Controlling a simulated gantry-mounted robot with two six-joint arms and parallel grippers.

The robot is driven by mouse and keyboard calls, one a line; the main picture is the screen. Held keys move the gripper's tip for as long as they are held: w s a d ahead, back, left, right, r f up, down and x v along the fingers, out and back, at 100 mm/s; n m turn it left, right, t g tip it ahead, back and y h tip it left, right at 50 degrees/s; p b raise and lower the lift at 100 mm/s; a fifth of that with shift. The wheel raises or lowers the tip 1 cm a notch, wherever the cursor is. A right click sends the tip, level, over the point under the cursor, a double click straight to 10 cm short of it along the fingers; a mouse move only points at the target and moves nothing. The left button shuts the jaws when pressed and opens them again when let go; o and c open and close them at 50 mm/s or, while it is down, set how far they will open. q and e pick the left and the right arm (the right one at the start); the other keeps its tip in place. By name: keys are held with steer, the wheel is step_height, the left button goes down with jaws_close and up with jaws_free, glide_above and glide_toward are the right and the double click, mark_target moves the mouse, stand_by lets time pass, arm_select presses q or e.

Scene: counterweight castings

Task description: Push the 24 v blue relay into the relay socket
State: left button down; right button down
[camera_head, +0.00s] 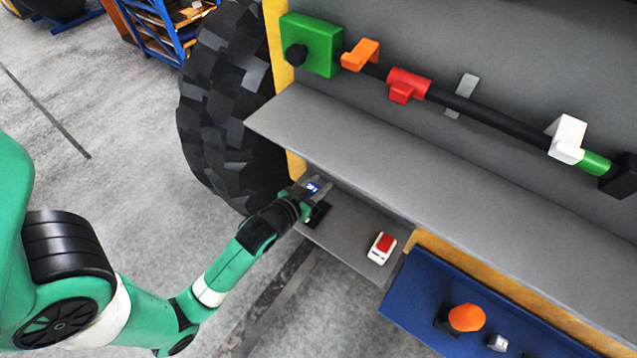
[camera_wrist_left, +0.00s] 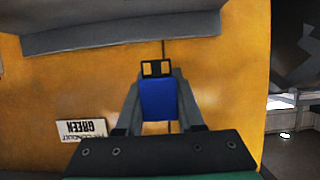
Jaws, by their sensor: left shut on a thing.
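My left gripper (camera_head: 320,188) is shut on the blue relay (camera_head: 313,187), close to the machine's yellow side and above the lower grey shelf. In the left wrist view the relay (camera_wrist_left: 158,98) sits between the two fingers (camera_wrist_left: 158,95), its blue face toward the camera. A black frame with two openings (camera_wrist_left: 156,68) shows just past the relay, against the yellow panel. I cannot tell whether it is the relay socket or whether the relay touches it. A dark flat piece (camera_head: 318,213) lies beside the gripper in the head view. My right gripper is out of view.
A white box with a red top (camera_head: 382,247) stands on the lower shelf (camera_head: 345,235). A blue panel (camera_head: 420,300) bears an orange knob (camera_head: 466,318). The wide grey ledge (camera_head: 400,165) overhangs the gripper. A label (camera_wrist_left: 82,130) marks the yellow panel (camera_wrist_left: 60,85).

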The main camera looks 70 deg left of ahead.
arm_select(q)
steer(key=b, duration=0.4)
glide_above(318, 204)
step_height(318, 204, down, 5)
steer(key=shift+w, duration=0.1)
steer(key=shift+r+p, duration=0.1)
steer(key=shift+p, duration=0.6)
stand_by(0.9)
steer(key=shift+f+b, duration=1)
steer(key=shift+f, duration=0.3)
steer(key=shift+c, duration=2.2)
jaws_free()
steer(key=v, duration=1.1)
steer(key=shift+s+r+b, duration=0.2)
steer(key=shift+b, duration=0.2)
